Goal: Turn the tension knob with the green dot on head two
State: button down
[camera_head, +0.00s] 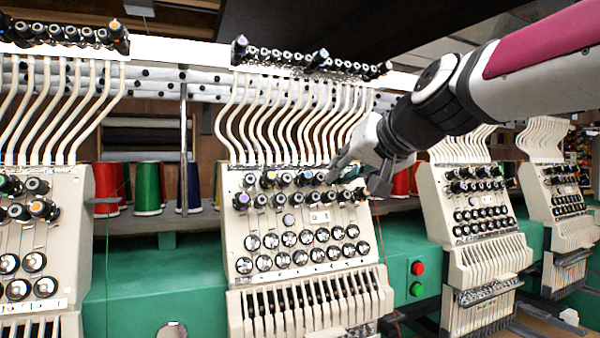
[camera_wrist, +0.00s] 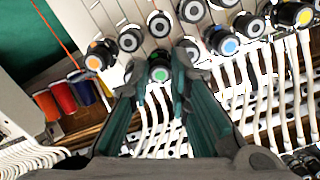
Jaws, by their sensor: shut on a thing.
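The tension knob with the green dot (camera_wrist: 159,73) is a black knob with a green centre, between the two fingers of my gripper (camera_wrist: 157,72) in the wrist view. The fingers are shut on it from both sides. In the head view my gripper (camera_head: 355,178) reaches from the upper right to the right end of the knob rows on the middle sewing head (camera_head: 320,217). There the gripper covers part of those rows, and I cannot make out the green dot.
Neighbouring knobs crowd close: one with an orange dot (camera_wrist: 94,62), one with a blue dot (camera_wrist: 230,46) and several grey-centred ones. White thread tubes (camera_head: 290,115) rise above the head. Red and green push buttons (camera_head: 418,268) sit on the green beam to the right.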

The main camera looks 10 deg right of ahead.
jog(key=m, duration=0.5)
jog(key=shift+m+p, duration=0.4)
dwell(0.4)
jog(key=c, duration=1.5)
grip_release()
jog(key=v, duration=1.2)
